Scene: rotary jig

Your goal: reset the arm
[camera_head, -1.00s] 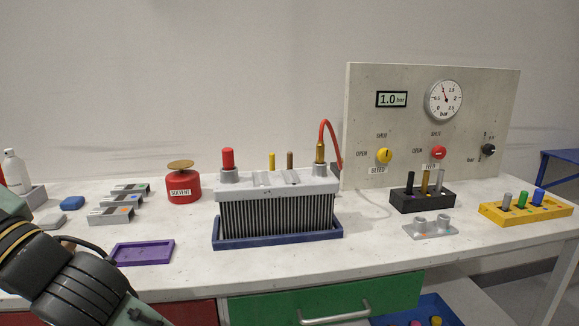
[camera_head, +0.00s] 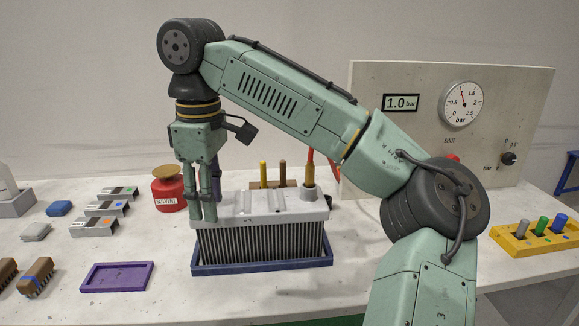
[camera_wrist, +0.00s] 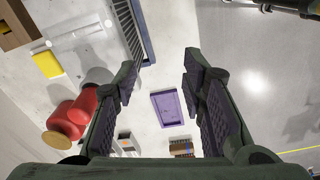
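My arm is raised and bent across the head view. My gripper (camera_head: 207,218) points down in front of the left end of the finned grey block (camera_head: 262,243); whether it touches the block cannot be told from there. In the wrist view my gripper (camera_wrist: 158,82) has its two fingers well apart with nothing held between them. An empty purple tray (camera_wrist: 170,108) lies on the bench beyond the gap, and it also shows at the front left in the head view (camera_head: 117,278). The red cap seen earlier on the block's left port is hidden from the head view.
The finned block stands in a blue tray (camera_head: 262,267). A red solvent can (camera_head: 168,190) is behind left. Brown chips (camera_head: 38,275) and grey boxes (camera_head: 93,226) lie left. A gauge panel (camera_head: 430,78) stands behind my arm, and a yellow rack (camera_head: 535,239) is at right.

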